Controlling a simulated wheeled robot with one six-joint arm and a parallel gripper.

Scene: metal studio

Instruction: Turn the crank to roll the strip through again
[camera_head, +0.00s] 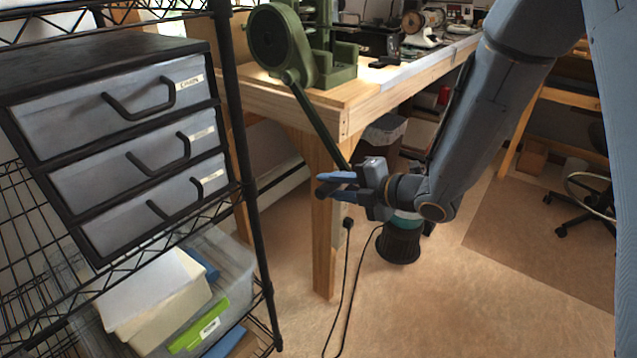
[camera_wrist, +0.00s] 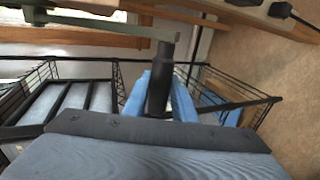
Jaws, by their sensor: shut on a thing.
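A green rolling mill (camera_head: 285,45) stands on the corner of the wooden bench. Its long dark crank arm (camera_head: 318,122) slants down and right past the bench edge. In the wrist view the crank arm (camera_wrist: 95,25) is a grey-green bar across the top left. The dark crank handle (camera_wrist: 160,85) sticks out from the arm's end, between the blue fingers. My gripper (camera_head: 338,184) is shut on the handle, below the bench top and in front of the bench leg; it also shows in the wrist view (camera_wrist: 159,100). I cannot make out the strip.
A black wire rack (camera_head: 243,150) with a drawer unit (camera_head: 130,120) stands close on the left. The bench leg (camera_head: 325,235) is right behind my gripper. The floor at lower right is clear.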

